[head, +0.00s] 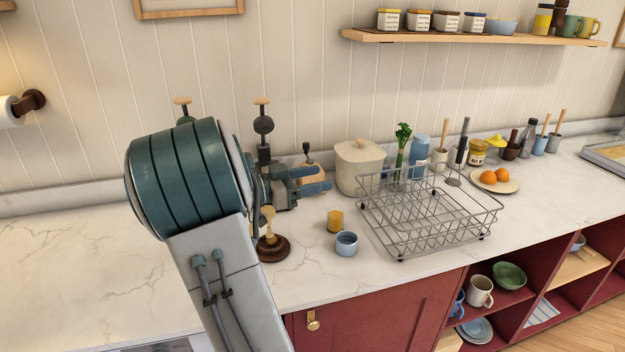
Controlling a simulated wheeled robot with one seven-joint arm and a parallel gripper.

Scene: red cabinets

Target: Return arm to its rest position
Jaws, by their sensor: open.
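My gripper (318,179) shows just right of my large teal and white arm, above the marble counter (90,250). Its two blue-grey fingers point right and are apart, with nothing seen between them. My arm hides part of the counter and wall behind it. A cream lidded canister (360,167) stands just right of the fingertips.
An empty wire dish rack (425,215) stands right of the cups. A plate with oranges (494,182), bottles and utensil pots line the back. A wooden shelf (470,38) with jars hangs above. Red cabinets (380,315) are below. The left counter is clear.

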